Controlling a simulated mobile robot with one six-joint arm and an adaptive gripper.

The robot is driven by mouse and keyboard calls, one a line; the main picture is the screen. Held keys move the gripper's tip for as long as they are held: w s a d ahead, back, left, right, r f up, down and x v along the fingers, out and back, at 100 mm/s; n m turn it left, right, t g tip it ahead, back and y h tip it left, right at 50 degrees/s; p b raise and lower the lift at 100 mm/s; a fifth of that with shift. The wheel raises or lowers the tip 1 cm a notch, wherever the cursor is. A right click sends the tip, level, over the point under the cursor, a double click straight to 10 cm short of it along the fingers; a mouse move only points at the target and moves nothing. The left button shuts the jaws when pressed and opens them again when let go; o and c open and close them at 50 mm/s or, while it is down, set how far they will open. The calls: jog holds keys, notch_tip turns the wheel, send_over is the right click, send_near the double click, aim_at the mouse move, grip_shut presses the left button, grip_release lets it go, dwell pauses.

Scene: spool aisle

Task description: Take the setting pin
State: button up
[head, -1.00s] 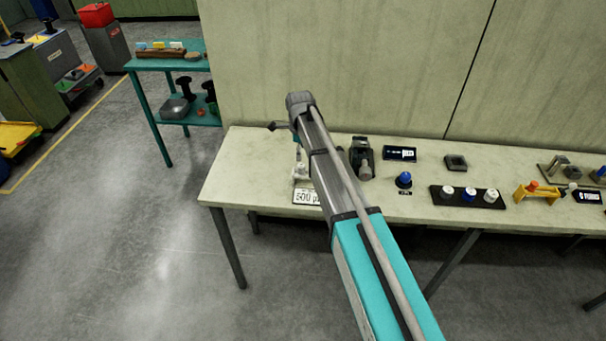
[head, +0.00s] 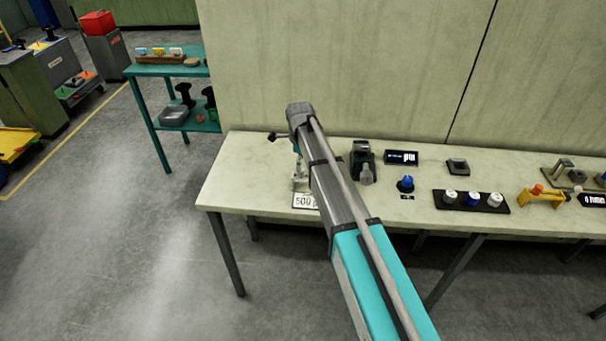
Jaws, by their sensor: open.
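I cannot tell for sure which thing is the setting pin. A grey rounded piece (head: 367,174) stands at the front of a black holder (head: 361,154), right of my arm. A small pale fixture (head: 299,179) stands by a white label reading "500" (head: 305,201), partly behind my arm. My gripper (head: 275,137) shows only as a small dark end left of my wrist, over the table's left part. It is open, and I see nothing held in it. Its fingers are too small and too hidden to make out, and my forearm covers part of the table.
The pale table (head: 240,172) also bears a dark display (head: 401,157), a blue knob (head: 406,183), a black rack (head: 470,207) with knobs and an orange fixture (head: 541,196). A wall panel (head: 340,60) rises behind. A teal shelf (head: 150,70) stands at the back left.

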aim_at(301, 177)
jog(key=shift+w+d+f+b, duration=0.1)
jog(key=shift+f+b, duration=1.1)
jog(key=shift+f, duration=0.05)
jog(key=shift+d+f+b, duration=0.1)
jog(key=shift+f+b, duration=1.1)
jog(key=shift+f, duration=0.05)
jog(key=c, duration=1.1)
